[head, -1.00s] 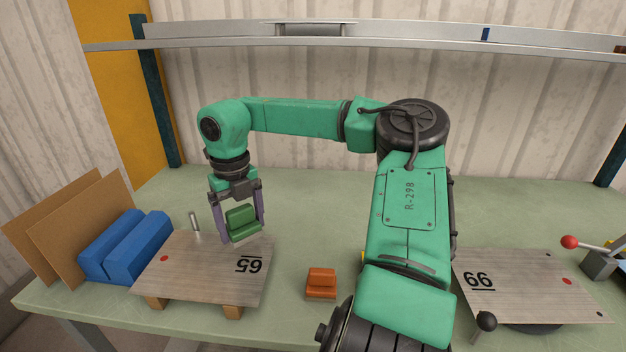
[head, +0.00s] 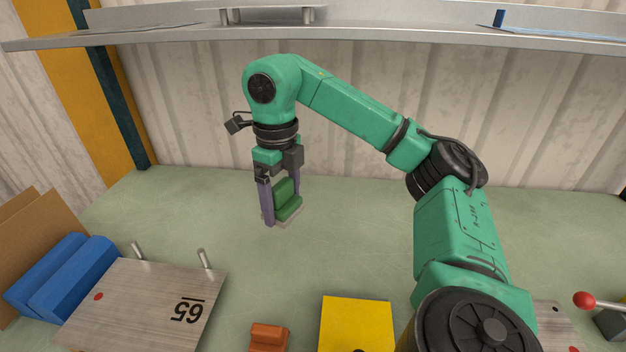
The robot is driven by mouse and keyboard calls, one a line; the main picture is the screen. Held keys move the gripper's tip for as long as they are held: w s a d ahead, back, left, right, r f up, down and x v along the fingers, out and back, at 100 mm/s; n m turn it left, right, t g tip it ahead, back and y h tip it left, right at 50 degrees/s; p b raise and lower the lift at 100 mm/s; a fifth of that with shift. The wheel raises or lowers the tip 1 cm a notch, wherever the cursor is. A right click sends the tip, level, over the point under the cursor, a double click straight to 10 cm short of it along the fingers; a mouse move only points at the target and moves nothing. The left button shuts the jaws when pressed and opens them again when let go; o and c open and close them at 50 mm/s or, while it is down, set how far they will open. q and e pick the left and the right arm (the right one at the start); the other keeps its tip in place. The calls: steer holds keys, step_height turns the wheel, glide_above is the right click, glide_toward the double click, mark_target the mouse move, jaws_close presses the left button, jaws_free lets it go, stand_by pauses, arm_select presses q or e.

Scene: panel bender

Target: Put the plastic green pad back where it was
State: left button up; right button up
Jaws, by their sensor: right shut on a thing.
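The green plastic pad (head: 287,200) is in the head view, a stepped green block with a pale grey base. My right gripper (head: 282,210) is shut on it, with one finger on each side. The pad hangs over the green table behind the yellow plate, clear of the plate marked 65. Whether its base is above or touching the table is hard to tell, but it looks raised. My left gripper is not in the view.
The wooden-grey plate marked 65 (head: 150,305) has two upright pins at its back edge. Blue blocks (head: 62,278) and brown boards stand at the left. An orange block (head: 268,337) and a yellow plate (head: 357,322) lie at the front. A red-knobbed lever (head: 585,299) is at the right. The back middle table is clear.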

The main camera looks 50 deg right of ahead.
step_height(320, 180, down, 8)
steer(key=a+b, duration=0.2)
steer(key=b, duration=1)
glide_above(286, 278)
step_height(286, 278, down, 8)
steer(key=shift+d+r, duration=0.15)
steer(key=shift+r, duration=0.05)
steer(key=shift+f+b, duration=0.35)
steer(key=shift+b, duration=0.1)
arm_select(q)
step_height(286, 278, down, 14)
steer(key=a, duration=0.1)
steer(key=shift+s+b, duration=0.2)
steer(key=shift+b, duration=0.1)
arm_select(e)
steer(key=shift+f, duration=1.6)
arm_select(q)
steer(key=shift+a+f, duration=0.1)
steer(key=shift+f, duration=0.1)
arm_select(e)
steer(key=o, duration=1)
steer(key=shift+f, duration=0.1)
arm_select(q)
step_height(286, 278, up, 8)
steer(key=p, duration=0.7)
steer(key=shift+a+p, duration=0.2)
steer(key=shift+p, duration=0.1)
arm_select(e)
steer(key=shift+o, duration=0.2)
step_height(286, 278, up, 12)
